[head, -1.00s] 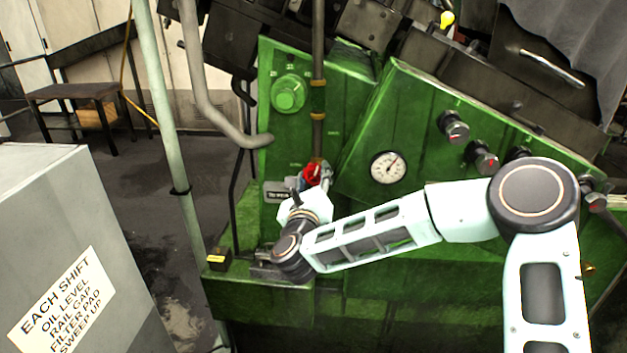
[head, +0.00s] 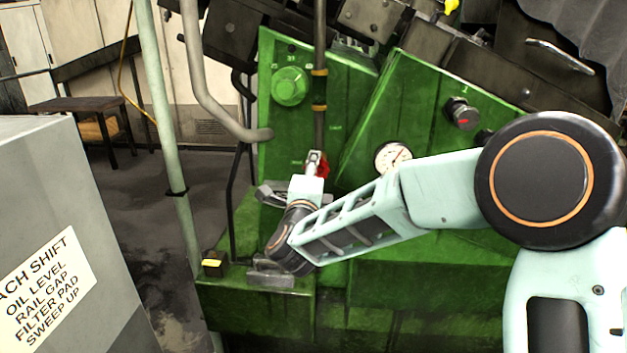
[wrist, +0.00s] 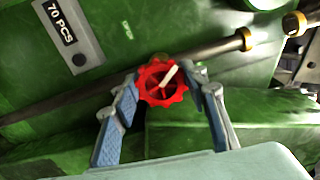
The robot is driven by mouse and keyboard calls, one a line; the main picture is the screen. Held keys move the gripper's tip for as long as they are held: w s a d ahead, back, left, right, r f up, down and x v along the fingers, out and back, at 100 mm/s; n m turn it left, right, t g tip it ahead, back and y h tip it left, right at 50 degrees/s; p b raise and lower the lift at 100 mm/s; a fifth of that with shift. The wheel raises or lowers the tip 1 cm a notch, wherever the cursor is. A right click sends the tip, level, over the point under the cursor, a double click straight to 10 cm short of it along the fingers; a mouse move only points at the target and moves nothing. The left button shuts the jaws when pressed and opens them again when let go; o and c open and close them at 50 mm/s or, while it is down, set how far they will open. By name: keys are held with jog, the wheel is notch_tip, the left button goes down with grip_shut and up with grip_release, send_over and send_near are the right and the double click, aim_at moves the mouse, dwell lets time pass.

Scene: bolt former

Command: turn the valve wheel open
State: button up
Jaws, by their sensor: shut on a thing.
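The valve wheel is small, red and scalloped, with a pale bar across its face; it sits between my fingertips in the wrist view (wrist: 161,83). In the head view the red wheel (head: 323,168) shows partly at the foot of the brown vertical pipe, the rest hidden by my gripper. My gripper (wrist: 162,82) is shut on the wheel, one blue-padded finger at each side of its rim. In the head view my gripper (head: 314,163) points up at the wheel from below.
A round green knob (head: 290,86) and a white dial gauge (head: 393,157) are on the green machine. A bent grey pipe (head: 205,100) and a pale green post (head: 163,110) stand left. A grey cabinet (head: 45,180) fills the left foreground.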

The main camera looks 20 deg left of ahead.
jog(key=n+b, duration=0.1)
jog(key=n, duration=0.4)
jog(key=n+b, duration=0.2)
jog(key=n, duration=0.4)
jog(key=shift+d+f+b, duration=0.15)
jog(key=shift+f+b, duration=0.05)
jog(key=shift+b, duration=0.1)
jog(key=shift+n, duration=0.5)
jog(key=o, duration=1.2)
jog(key=v, duration=0.8)
